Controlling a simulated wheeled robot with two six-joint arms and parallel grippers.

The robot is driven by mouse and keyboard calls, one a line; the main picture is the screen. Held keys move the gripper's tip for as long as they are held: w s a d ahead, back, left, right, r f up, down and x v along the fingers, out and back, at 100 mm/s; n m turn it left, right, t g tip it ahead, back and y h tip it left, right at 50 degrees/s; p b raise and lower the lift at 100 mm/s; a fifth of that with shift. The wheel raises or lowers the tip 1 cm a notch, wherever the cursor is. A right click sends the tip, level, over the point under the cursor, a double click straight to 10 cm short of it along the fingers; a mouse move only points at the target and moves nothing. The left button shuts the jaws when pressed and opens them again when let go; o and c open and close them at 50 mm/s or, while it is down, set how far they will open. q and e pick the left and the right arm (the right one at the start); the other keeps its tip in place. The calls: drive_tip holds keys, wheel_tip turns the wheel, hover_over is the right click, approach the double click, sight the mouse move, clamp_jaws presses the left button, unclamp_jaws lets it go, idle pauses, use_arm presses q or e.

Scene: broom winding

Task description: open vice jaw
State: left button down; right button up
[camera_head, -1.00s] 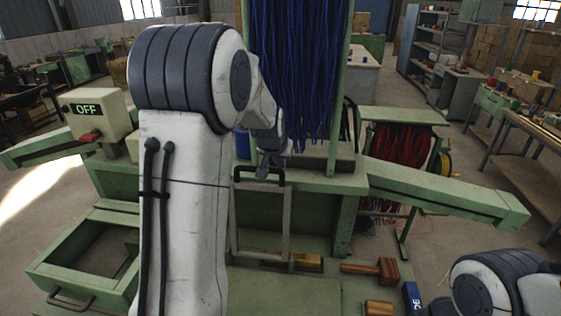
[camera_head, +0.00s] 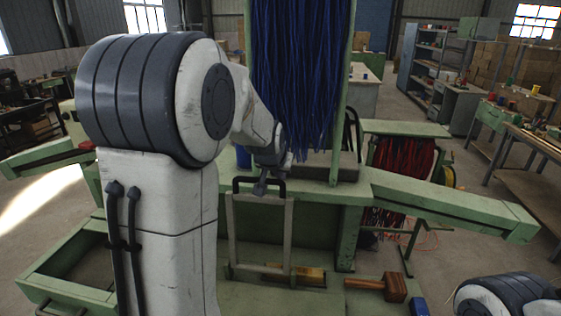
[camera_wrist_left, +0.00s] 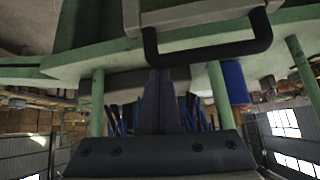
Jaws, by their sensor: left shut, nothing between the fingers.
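The vice jaw is a pale upright frame (camera_head: 290,235) with a black U-shaped handle (camera_head: 240,181) on top, standing against the green bench. My left gripper (camera_head: 261,189) is shut and empty. In the head view its tips overlap the handle's opening. In the left wrist view, the shut fingers (camera_wrist_left: 160,100) reach up to the left end of the black handle (camera_wrist_left: 215,57). I cannot tell whether they touch it. My right gripper is outside the view; only part of the right arm shows at the lower right.
Blue bristles (camera_head: 300,90) hang just behind my left gripper. A wooden mallet (camera_head: 394,287) and a wood-coloured block (camera_head: 312,274) lie on the lower green surface. A green beam (camera_head: 455,204) extends right. An open green drawer (camera_head: 40,277) lies at the left.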

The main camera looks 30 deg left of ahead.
use_arm(q)
wheel_tip(320, 180, up, 9)
drive_tip(key=s+d+b, duration=0.1)
drive_tip(key=s+b, duration=0.1)
drive_tip(key=shift+s+b, duration=0.3)
drive_tip(key=shift+s, duration=0.05)
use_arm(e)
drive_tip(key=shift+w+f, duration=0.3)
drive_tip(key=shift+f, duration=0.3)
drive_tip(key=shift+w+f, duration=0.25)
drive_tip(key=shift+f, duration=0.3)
